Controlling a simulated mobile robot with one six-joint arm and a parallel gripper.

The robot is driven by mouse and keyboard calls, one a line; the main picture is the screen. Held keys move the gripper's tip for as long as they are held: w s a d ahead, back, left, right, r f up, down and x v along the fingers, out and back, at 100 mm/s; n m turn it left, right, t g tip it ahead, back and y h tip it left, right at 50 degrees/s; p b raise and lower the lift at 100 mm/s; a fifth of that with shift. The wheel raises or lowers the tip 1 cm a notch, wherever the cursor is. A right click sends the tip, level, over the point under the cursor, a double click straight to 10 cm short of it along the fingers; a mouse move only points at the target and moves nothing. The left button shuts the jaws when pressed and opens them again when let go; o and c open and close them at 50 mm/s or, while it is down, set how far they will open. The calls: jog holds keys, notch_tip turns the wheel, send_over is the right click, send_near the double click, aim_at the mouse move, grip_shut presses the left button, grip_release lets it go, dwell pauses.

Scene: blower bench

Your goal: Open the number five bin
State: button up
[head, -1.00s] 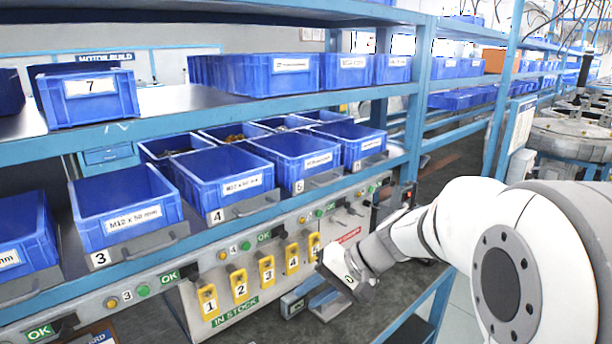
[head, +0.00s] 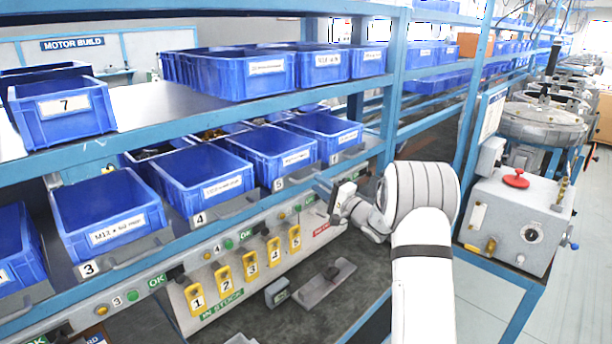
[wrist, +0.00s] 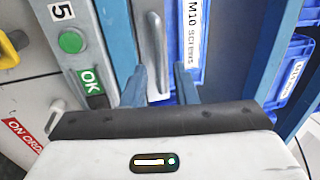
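The number five bin (head: 272,152) is a blue box on the lower shelf in the head view, in line with the other bins. Its 5 tag (head: 279,185) sits on the grey front strip below it. In the wrist view, a blue bin with an M10 screws label (wrist: 191,45) is ahead, with a grey bar handle (wrist: 155,50) in front of it. A 5 tag (wrist: 62,12) shows at the left there. My gripper (wrist: 160,75) is open, its blue fingers apart on either side of the handle's near end. I cannot tell whether they touch it.
Bin 4 (head: 203,178) and bin 3 (head: 98,212) stand to the left. Yellow numbered tags (head: 251,268) line the panel below, above a dark bench top (head: 300,318). The upper shelf edge (head: 240,112) runs overhead. A grey box with a red knob (head: 517,215) stands at right.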

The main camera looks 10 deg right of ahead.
aim_at(310, 178)
jog(key=shift+p+x, duration=0.65)
jog(key=shift+x, duration=1.65)
jog(key=shift+s, duration=0.1)
jog(key=shift+c, duration=0.4)
grip_shut()
